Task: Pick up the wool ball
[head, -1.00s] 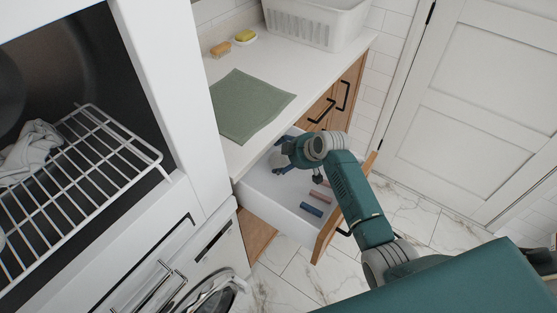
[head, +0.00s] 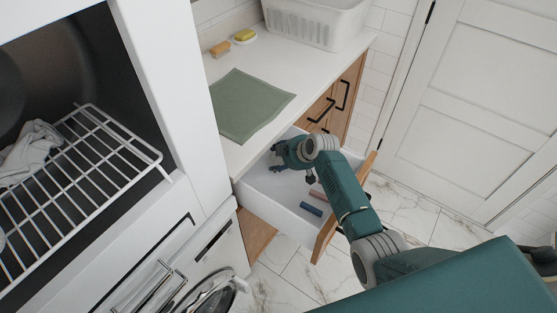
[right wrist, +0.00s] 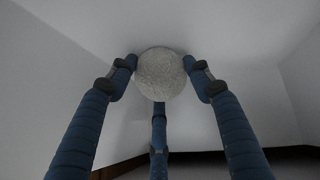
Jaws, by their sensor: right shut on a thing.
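The wool ball (right wrist: 160,74) is pale grey-white and round, seen in the right wrist view. The blue fingers of my right gripper (right wrist: 160,85) are closed around it, touching it on both sides and from below. In the head view my right gripper (head: 278,162) is inside the open white drawer (head: 262,195), near its back left part. The ball is hidden there by the gripper. My left gripper is not in view.
Small blue and pink rolled items, including a blue one (head: 311,209), lie in the drawer's front part. A wire rack (head: 85,160) is at left.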

